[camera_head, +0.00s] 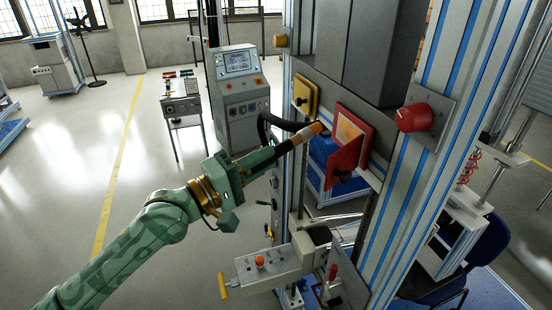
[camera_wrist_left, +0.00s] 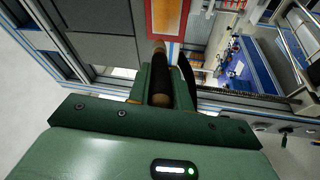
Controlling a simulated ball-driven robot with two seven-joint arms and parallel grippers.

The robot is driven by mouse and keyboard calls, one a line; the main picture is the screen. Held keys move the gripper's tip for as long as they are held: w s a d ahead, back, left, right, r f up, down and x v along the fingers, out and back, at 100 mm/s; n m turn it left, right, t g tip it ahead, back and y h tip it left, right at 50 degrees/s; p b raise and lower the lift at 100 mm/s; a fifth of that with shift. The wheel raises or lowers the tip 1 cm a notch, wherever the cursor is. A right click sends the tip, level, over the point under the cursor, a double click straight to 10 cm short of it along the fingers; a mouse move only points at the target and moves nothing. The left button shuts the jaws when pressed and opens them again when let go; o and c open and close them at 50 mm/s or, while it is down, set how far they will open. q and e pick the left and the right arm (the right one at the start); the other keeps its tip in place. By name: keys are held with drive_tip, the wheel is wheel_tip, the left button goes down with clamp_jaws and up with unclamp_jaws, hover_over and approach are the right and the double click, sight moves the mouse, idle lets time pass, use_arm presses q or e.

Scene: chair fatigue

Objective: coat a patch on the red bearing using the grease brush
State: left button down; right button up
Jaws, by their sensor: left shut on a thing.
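The red bearing (camera_head: 366,126) is a red square frame around an orange-yellow face on the grey column; its orange face also shows at the top of the left wrist view (camera_wrist_left: 166,14). My left gripper (camera_head: 279,151) is shut on the grease brush (camera_head: 303,136), which has a dark band and tan-orange parts. The brush points up and right, its tip just left of the red bearing in the head view. In the left wrist view the brush (camera_wrist_left: 158,72) stands between the fingers, below the orange face. I cannot tell whether its tip touches. My right gripper is out of view.
A yellow-framed square (camera_head: 305,94) sits left of the red bearing, and a red knob (camera_head: 416,118) to its right. A grey machine head (camera_head: 270,266) juts out below. A control console (camera_head: 240,95) stands behind. The floor at left is open.

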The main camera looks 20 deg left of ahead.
use_arm(q)
drive_tip(key=shift+s+a, duration=0.55)
drive_tip(key=shift+a, duration=0.15)
drive_tip(key=shift+s+a, duration=0.45)
drive_tip(key=shift+a, duration=0.2)
drive_tip(key=shift+s+a, duration=0.4)
drive_tip(key=shift+a, duration=0.2)
idle(0.6)
